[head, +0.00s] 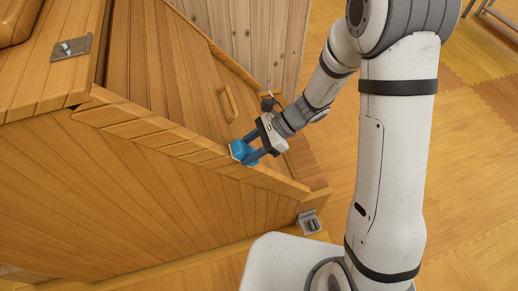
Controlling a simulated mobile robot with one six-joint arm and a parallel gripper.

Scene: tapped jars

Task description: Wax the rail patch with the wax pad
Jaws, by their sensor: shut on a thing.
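My gripper (250,150) is shut on a blue wax pad (239,149), with a pale edge showing on its left side. The pad is at the top of the wooden rail (185,147), towards its right part. From this view I cannot tell whether the pad touches the rail or is just above it. The rail slopes down from upper left to lower right in the picture. No separate patch stands out clearly on it; the pad and gripper hide part of the rail.
A wooden panel with a handle (228,104) lies behind the rail. A metal latch (70,48) is on the ledge at upper left, and a metal fitting (309,223) is near the rail's lower right end. Open wooden floor (470,190) lies to the right.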

